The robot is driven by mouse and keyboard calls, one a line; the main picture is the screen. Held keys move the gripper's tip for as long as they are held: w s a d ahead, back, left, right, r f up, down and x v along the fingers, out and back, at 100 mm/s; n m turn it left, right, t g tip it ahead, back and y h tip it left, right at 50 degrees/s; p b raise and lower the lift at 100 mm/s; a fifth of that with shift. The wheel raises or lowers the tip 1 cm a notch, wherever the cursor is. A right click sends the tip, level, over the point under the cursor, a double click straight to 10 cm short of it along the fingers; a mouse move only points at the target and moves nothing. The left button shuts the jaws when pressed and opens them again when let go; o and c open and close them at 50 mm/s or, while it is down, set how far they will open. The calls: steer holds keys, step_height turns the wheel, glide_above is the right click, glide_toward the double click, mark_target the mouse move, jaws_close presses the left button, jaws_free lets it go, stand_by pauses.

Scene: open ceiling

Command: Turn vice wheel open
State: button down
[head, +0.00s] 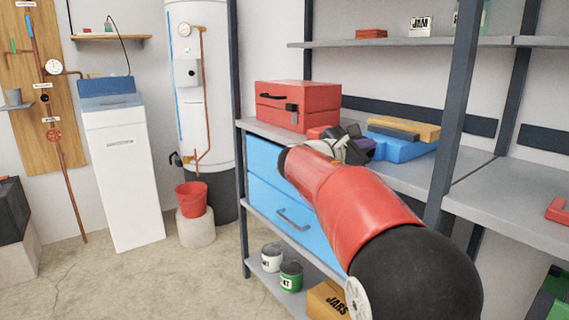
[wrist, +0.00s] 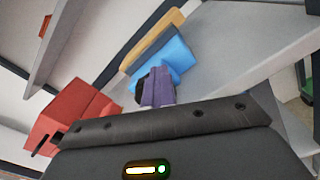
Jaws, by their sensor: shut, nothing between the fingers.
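No vice can be made out for certain. The only wheel I can recognise is a small red handwheel (head: 53,136) on the copper pipe at the wooden wall board, far left in the head view. My gripper (head: 373,150) is far to its right, over the grey shelf, partly hidden by my red arm. In the wrist view, the purple fingers of my gripper (wrist: 156,76) are together and empty. They point towards a blue block (wrist: 166,62) with an orange-yellow piece (wrist: 150,42) beside it. Whether they touch the block I cannot tell.
A red toolbox (head: 297,104) stands on the grey shelf (head: 478,172) left of my gripper. Blue drawers (head: 285,205) are below it. A dark shelf post (head: 459,110) rises to the right. A red bucket (head: 191,198) stands by the white tank.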

steer(key=shift+w+a+r+p, duration=0.45)
steer(key=shift+w+p, duration=0.1)
steer(key=shift+p, duration=0.5)
steer(key=shift+w+a+r, duration=0.1)
steer(key=shift+w+a, duration=0.15)
steer(key=shift+w, duration=0.1)
steer(key=shift+w+a, duration=0.25)
steer(key=shift+w, duration=0.05)
steer(key=shift+r, duration=0.1)
steer(key=v, duration=0.4)
steer(key=r+v, duration=0.1)
steer(key=v, duration=0.1)
steer(key=shift+d+b, duration=0.1)
steer(key=shift+b, duration=0.2)
